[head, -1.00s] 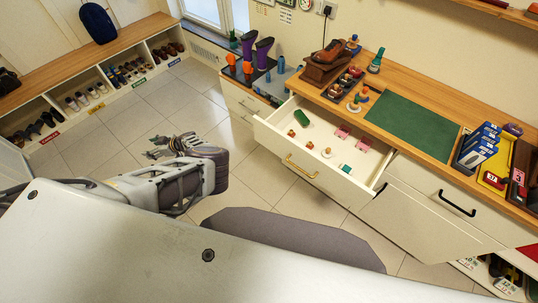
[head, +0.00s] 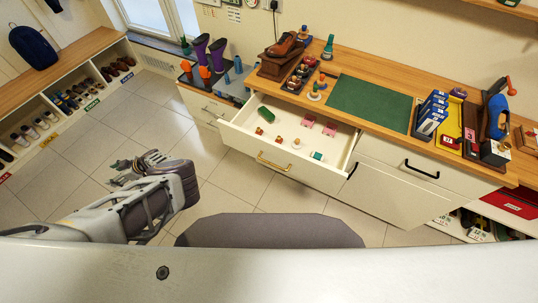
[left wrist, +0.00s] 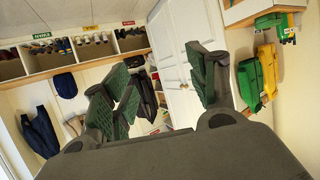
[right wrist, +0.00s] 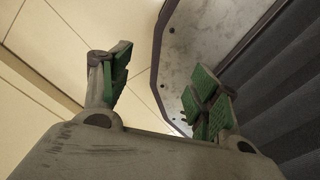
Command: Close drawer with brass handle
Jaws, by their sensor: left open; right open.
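The white drawer (head: 240,149) with the brass handle (head: 273,162) stands pulled out from the workbench. Its inside shows a green brush-like block (head: 265,114), pink pieces (head: 308,121) and several small items. My left gripper (head: 138,166) is left of the drawer and apart from it, over the tiled floor. In the left wrist view its green-padded fingers (left wrist: 165,95) are spread with nothing between them. My right gripper does not show in the head view. In the right wrist view its fingers (right wrist: 160,85) are apart and empty, above the floor and my own base.
The wooden worktop carries a green mat (head: 370,101), a shoe on a stand (head: 283,50) and blue boxes (head: 432,113). A closed drawer with a black handle (head: 421,170) is to the right. Shoe cubbies (head: 70,99) line the left wall. Tiled floor (head: 235,195) is clear before the drawer.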

